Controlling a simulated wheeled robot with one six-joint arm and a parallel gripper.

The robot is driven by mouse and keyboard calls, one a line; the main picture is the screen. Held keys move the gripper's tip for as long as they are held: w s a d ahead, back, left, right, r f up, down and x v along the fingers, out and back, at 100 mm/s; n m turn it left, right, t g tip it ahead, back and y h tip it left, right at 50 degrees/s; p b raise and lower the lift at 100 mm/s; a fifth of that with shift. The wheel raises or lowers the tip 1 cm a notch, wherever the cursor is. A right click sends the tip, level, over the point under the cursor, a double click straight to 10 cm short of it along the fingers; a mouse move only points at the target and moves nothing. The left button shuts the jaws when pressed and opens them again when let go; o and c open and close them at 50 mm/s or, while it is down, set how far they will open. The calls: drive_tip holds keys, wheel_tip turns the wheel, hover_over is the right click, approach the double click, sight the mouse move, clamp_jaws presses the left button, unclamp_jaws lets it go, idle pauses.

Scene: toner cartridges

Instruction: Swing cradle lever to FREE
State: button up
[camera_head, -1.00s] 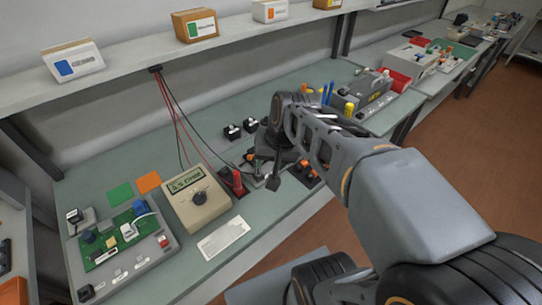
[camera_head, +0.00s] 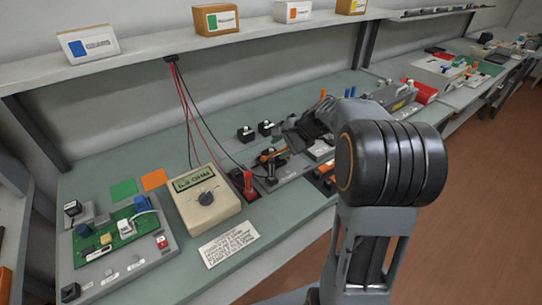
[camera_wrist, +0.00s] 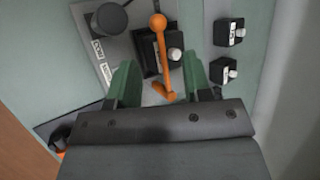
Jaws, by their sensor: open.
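An orange lever (camera_wrist: 160,60) with a round ball knob stands out over a dark cradle block in the wrist view. The block carries a pale knob beside the lever. In the head view a small orange part (camera_head: 268,153) shows at the cradle, partly hidden by my gripper and arm. My gripper (camera_wrist: 160,74) is open, its green fingers on either side of the lever's lower part, with visible gaps on both sides. Whether the fingertips reach down to lever height is unclear. Small labels (camera_wrist: 105,71) beside the cradle are too small to read surely.
A dark round post (camera_wrist: 110,18) stands left of the lever. Two black blocks with pale knobs (camera_head: 246,134) sit behind the cradle. A beige meter (camera_head: 203,200) with red and black leads stands to the left, beside a green circuit board (camera_head: 117,228). A shelf (camera_head: 150,62) runs above the bench.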

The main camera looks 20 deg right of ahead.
sight(267, 156)
drive_tip(key=shift+x, duration=2.85)
drive_tip(key=shift+r, duration=0.15)
clamp_jaws()
